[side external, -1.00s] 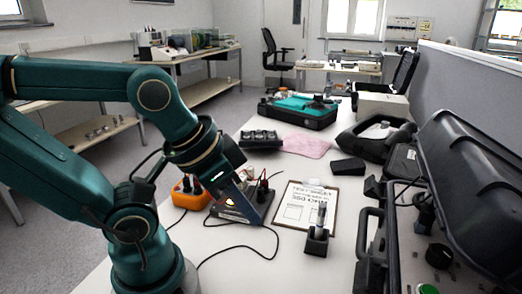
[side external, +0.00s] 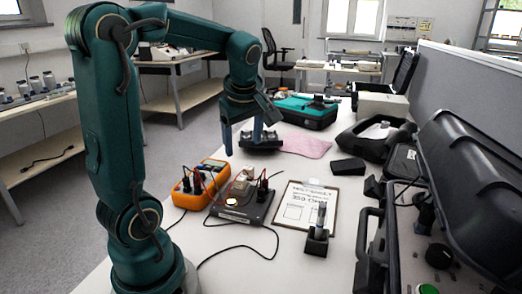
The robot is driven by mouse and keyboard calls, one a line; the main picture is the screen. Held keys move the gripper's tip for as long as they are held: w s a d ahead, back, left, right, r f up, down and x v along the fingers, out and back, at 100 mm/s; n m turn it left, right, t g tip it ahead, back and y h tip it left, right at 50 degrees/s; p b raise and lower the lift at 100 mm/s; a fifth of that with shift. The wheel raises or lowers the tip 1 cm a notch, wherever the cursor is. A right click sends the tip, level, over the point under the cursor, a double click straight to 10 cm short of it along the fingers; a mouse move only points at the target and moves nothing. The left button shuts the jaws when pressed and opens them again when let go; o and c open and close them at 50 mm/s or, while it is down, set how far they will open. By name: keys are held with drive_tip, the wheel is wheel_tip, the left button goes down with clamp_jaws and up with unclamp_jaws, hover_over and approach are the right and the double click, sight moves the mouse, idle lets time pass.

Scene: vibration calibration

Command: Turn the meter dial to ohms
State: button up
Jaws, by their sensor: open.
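The orange meter (side external: 183,190) lies on the white table just right of my arm, with dark and red leads on it. Its dial is too small and covered by leads to tell its setting. My gripper (side external: 243,146) is beyond the meter, pointing down, with its two blue-grey fingers apart and nothing seen between them. It is beside or in front of the black tray with round pieces (side external: 266,143); I cannot tell whether they touch.
A dark box with a lit lamp (side external: 240,210) and leads stands right of the meter. A clipboard (side external: 291,217) and a small black holder (side external: 317,243) lie further right. A pink cloth (side external: 307,147) and a teal-black case (side external: 310,112) are behind. The front table is mostly clear, crossed by a cable.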

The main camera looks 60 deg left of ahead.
drive_tip(key=s+a+f+n+g, duration=0.2)
drive_tip(key=a+f+n, duration=0.15)
drive_tip(key=a, duration=0.45)
drive_tip(key=n+g+h, duration=0.1)
drive_tip(key=n+g, duration=0.1)
hover_over(199, 172)
drive_tip(key=w+d, duration=0.1)
drive_tip(key=d, duration=0.1)
drive_tip(key=f, duration=0.4)
drive_tip(key=shift+w+a+f, duration=0.1)
drive_tip(key=shift+w+f, duration=0.1)
drive_tip(key=shift+f, duration=0.15)
drive_tip(key=shift+x, duration=2.4)
drive_tip(key=shift+c, duration=0.3)
clamp_jaws()
